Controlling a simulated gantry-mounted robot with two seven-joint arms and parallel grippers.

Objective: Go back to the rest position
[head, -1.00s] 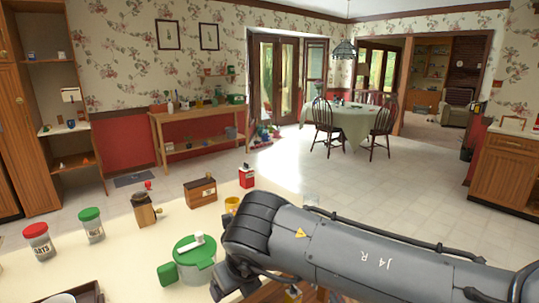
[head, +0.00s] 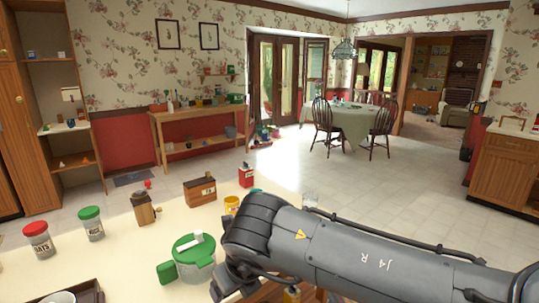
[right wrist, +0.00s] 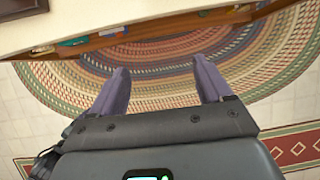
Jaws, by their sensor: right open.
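My right arm reaches in from the right in the head view, over the near edge of the cream counter (head: 120,255); its gripper is out of sight there. In the right wrist view my right gripper (right wrist: 160,82) is open and empty, its two fingers wide apart. It points over a braided oval rug (right wrist: 270,60) on the floor, with the counter's wooden edge (right wrist: 190,25) beyond the fingertips. My left gripper is not in view.
On the counter stand a green-lidded pot (head: 194,258), a red-lidded jar (head: 39,241), a green-lidded jar (head: 91,224), a coffee grinder (head: 143,209), a wooden box (head: 200,190) and a red tin (head: 246,177). A dark tray (head: 85,293) sits at the near left.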

